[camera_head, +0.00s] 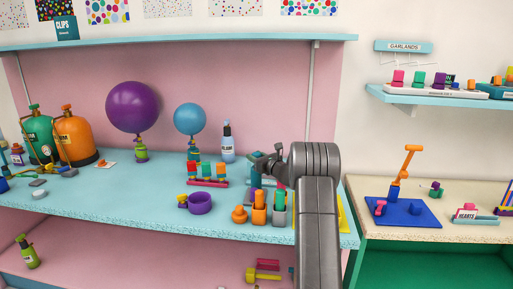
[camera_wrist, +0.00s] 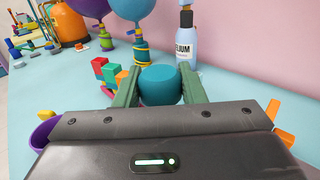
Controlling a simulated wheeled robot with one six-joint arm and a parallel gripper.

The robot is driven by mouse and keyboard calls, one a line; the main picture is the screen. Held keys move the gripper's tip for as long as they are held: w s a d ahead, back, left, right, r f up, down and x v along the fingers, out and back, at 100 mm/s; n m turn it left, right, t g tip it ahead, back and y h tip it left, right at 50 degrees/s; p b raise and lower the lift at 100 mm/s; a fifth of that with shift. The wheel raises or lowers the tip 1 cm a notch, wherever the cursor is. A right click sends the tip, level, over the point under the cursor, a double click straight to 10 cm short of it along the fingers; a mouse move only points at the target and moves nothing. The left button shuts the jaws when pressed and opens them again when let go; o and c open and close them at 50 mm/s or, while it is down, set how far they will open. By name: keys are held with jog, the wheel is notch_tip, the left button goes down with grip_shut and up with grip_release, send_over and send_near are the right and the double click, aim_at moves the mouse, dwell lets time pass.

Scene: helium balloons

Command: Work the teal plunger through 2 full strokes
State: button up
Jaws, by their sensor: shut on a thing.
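The teal plunger's round knob (camera_wrist: 159,86) shows in the middle of the wrist view. My gripper (camera_wrist: 158,92) is shut on it, with a green finger touching each side. The lower part of the plunger is hidden behind the gripper body. In the head view my gripper (camera_head: 267,161) is over the right part of the teal counter. My arm covers much of that spot, and I cannot make out the plunger clearly there.
A helium bottle (camera_head: 228,143), a blue balloon (camera_head: 189,119) and a purple balloon (camera_head: 132,107) stand behind and left. Colored clips (camera_head: 206,170), a purple cup (camera_head: 200,203) and orange pieces (camera_head: 259,208) crowd the counter nearby.

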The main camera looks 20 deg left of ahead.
jog(key=shift+s+f+b, duration=0.1)
jog(key=shift+f+b, duration=0.45)
jog(key=shift+f, duration=0.1)
jog(key=shift+r+p, duration=1.7)
jog(key=shift+r, duration=0.95)
jog(key=shift+f, duration=0.2)
jog(key=o, duration=1.1)
jog(key=shift+b, duration=0.3)
jog(key=b+v, duration=0.3)
jog(key=v, duration=0.3)
jog(key=shift+r, duration=0.1)
